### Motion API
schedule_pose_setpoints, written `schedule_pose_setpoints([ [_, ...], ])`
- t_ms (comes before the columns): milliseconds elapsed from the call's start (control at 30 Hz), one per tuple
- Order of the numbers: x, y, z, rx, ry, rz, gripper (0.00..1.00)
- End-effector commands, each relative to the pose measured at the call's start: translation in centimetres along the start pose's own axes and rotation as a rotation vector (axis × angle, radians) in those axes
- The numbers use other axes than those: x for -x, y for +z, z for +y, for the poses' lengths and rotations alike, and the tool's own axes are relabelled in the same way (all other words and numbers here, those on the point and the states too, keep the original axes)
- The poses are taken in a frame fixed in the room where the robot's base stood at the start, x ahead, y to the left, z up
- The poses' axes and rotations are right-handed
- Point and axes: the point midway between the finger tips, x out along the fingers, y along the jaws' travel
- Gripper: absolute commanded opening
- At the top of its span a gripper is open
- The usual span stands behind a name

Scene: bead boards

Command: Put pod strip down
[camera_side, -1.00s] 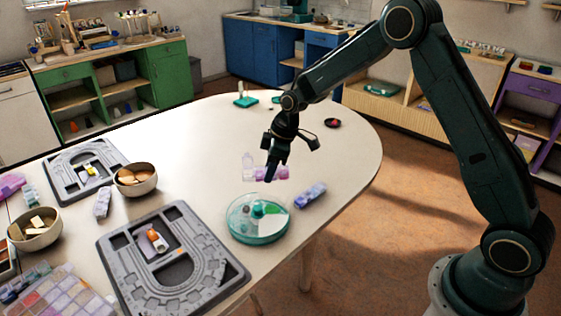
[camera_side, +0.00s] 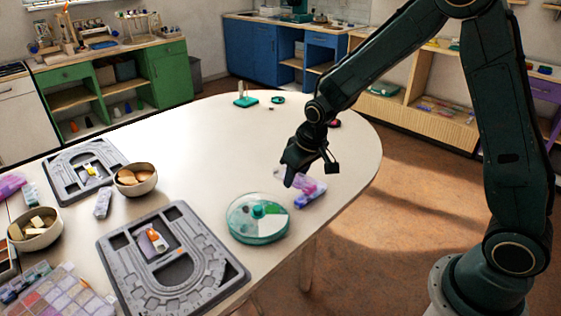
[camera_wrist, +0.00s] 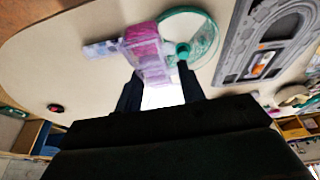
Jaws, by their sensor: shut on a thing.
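My gripper (camera_side: 296,174) is shut on a clear pod strip with pink and purple contents (camera_side: 310,186), above the right part of the table. In the wrist view the pod strip (camera_wrist: 147,50) sticks out beyond the fingertips (camera_wrist: 160,85). Another strip, bluish-purple (camera_side: 309,200), lies just below it in the side view, partly hidden by the held strip; it also shows in the wrist view (camera_wrist: 100,49). I cannot tell from the side view whether the two strips touch.
A round teal-rimmed dish (camera_side: 257,234) stands left of the gripper. Grey bead boards (camera_side: 120,265) (camera_side: 60,190) and bowls (camera_side: 135,186) (camera_side: 42,236) fill the left side. The table's curved right edge (camera_side: 372,180) is near. The table middle (camera_side: 210,140) is clear.

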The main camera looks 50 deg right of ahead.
Motion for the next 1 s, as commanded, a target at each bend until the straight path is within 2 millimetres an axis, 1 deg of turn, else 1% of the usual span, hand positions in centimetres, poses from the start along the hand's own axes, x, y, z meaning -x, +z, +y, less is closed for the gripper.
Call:
schedule_pose_setpoints([
  [167,-0.8,0.9,0.0,0.002,0.000,-0.004,0.22],
  [400,-2.9,3.9,0.0,0.003,-0.001,-0.005,0.22],
  [567,-3.7,5.4,-0.1,0.003,-0.001,-0.003,0.22],
  [800,-3.9,5.5,-0.1,0.004,-0.002,0.001,0.22],
  [900,-4.0,5.1,0.0,0.009,-0.003,0.002,0.22],
  [1000,-4.2,4.2,0.0,0.021,-0.007,0.004,0.22],
])
